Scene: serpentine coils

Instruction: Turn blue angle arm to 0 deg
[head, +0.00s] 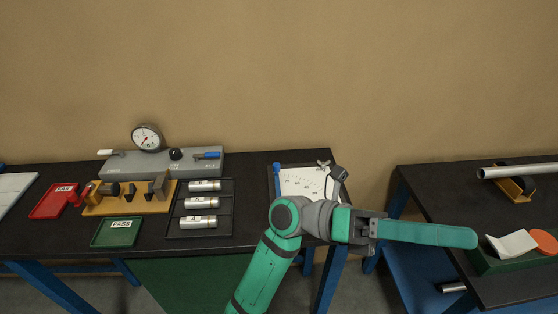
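A white plate with printed angle numbers (302,182) stands at the right end of the middle table. A narrow blue piece, which looks like the blue angle arm (277,178), runs along its left edge, roughly along the table's depth. Its near end and the plate's lower part are hidden behind my arm. The numbers are too small to read. My gripper (474,238) appears to be the long green end part beyond the dark block, pointing right, over the right table's left edge and well right of the plate. I see it side-on and cannot tell whether its fingers are apart.
A grey box (150,163) with a dial gauge (146,137) and a blue-handled lever (207,155) stands left of the plate. A dark tray (233,210) holds metal cylinders. The right table (430,180) stands across a gap and carries a metal tube (515,170).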

